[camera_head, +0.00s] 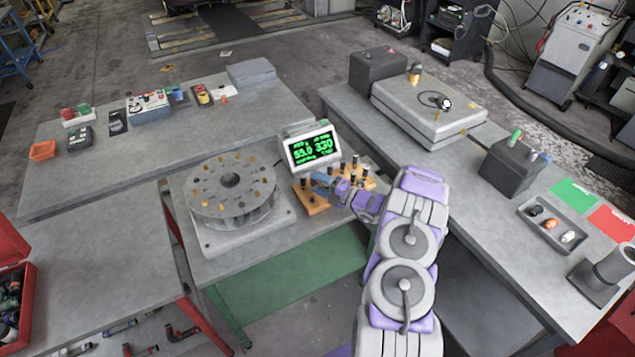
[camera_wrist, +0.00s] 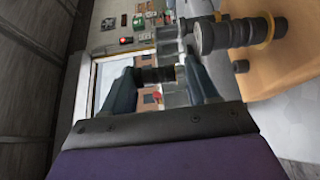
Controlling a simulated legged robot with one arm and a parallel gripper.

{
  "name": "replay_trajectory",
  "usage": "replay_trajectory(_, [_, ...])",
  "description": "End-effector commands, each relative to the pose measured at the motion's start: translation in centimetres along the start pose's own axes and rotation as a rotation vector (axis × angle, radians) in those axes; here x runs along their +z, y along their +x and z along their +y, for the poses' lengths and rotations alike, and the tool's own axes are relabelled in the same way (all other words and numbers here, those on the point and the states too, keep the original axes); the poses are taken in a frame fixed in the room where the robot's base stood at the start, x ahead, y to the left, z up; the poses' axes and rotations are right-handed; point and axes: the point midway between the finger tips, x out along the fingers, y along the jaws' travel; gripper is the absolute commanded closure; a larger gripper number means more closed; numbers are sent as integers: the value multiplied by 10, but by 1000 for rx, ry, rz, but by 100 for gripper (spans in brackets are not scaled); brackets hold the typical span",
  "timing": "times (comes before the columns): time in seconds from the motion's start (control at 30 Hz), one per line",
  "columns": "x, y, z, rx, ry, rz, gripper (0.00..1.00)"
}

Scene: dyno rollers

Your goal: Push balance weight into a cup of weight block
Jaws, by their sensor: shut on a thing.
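The weight block (camera_head: 313,207) is an orange-tan wooden stand on the middle table, bearing several dark balance weights with brass-coloured parts. Its tan side (camera_wrist: 288,75) fills the right of the wrist view. My gripper (camera_head: 320,181) is at the left part of the block; in the wrist view its two dark fingers (camera_wrist: 157,75) are apart, with a dark, ridged cylindrical balance weight (camera_wrist: 155,75) lying across between them. Another dark weight (camera_wrist: 228,36) with a brass ring stands out from the block close to the right finger. The cup under the held weight cannot be made out.
A round grey disc (camera_head: 232,187) with several brass pegs stands left of the block. A display with green digits (camera_head: 312,148) stands close behind the gripper. The right bench holds a flat grey unit (camera_head: 428,108). The left bench's front is clear.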

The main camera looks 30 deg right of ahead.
Motion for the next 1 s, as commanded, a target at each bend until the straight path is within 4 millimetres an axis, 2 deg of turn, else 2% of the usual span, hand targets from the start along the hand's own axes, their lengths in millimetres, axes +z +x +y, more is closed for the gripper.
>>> replay_trajectory(0.2, [-3, 1, -22, -3, 0, 2, 73])
replay_trajectory(0.5, [-2, 0, -44, -1, 1, 3, 73])
replay_trajectory(1.0, [-1, 0, -50, -4, 3, 0, 73])
